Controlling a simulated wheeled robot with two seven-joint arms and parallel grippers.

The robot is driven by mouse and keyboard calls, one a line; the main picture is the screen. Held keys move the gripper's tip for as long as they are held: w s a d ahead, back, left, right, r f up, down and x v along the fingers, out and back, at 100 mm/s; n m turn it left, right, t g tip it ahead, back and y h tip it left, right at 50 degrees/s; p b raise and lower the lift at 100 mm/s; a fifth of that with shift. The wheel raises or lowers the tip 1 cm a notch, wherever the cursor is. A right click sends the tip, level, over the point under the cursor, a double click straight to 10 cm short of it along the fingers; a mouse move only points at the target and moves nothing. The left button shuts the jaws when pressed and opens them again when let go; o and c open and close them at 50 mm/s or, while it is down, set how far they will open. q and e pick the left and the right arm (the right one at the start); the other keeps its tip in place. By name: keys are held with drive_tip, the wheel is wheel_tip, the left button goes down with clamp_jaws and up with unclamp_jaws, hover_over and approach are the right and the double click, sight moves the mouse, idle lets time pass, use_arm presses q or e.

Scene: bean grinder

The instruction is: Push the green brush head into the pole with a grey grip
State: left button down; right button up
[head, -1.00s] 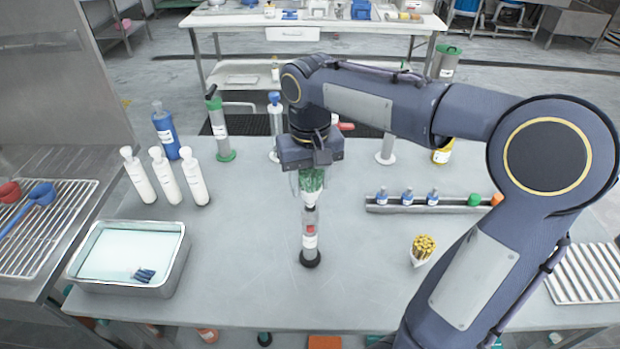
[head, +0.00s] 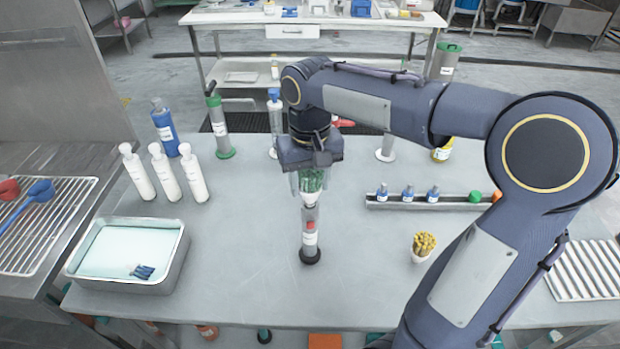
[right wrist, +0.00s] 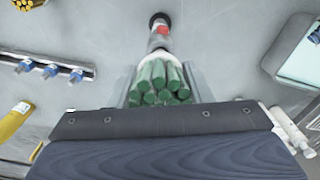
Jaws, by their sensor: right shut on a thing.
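The green brush head (head: 312,181), a bundle of green rods in a white collar, is between the fingers of my right gripper (head: 311,184). The gripper points down and is shut on it; the bundle also shows in the right wrist view (right wrist: 157,84). Directly below, the pole with a grey grip (head: 310,238) stands upright on its black foot, with a red patch and a white label. The white collar meets the pole's top in the picture; how deep it sits I cannot tell. My left gripper is in neither view.
A metal tray (head: 180,262) with pale liquid stands front left. Several white bottles (head: 165,172) and a green-based cylinder (head: 219,128) stand behind it. A rail with small bottles (head: 375,203) and a cup of yellow sticks (head: 423,245) are to the right. The table around the pole is clear.

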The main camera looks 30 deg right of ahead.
drive_tip(key=shift+f+b, duration=0.75)
drive_tip(key=shift+f, duration=0.45)
drive_tip(key=o, duration=1.1)
drive_tip(key=shift+c, duration=0.2)
drive_tip(key=shift+r, duration=0.15)
wheel_tip(320, 180, up, 8)
drive_tip(key=shift+f, duration=0.2)
drive_tip(key=shift+s, duration=0.1)
drive_tip(key=s+a+f+t+y, duration=0.2)
drive_tip(key=s+f, duration=0.3)
drive_tip(key=s, duration=0.3)
drive_tip(key=s+a+f+t+y, duration=0.1)
drive_tip(key=s+a+f+t, duration=0.1)
drive_tip(key=s+f, duration=0.3)
drive_tip(key=s+t, duration=0.1)
drive_tip(key=s, duration=0.2)
drive_tip(key=shift+s+f+n+t+y, duration=0.3)
drive_tip(key=shift+s+f+n+y, duration=0.05)
drive_tip(key=shift+f+n+y, duration=0.05)
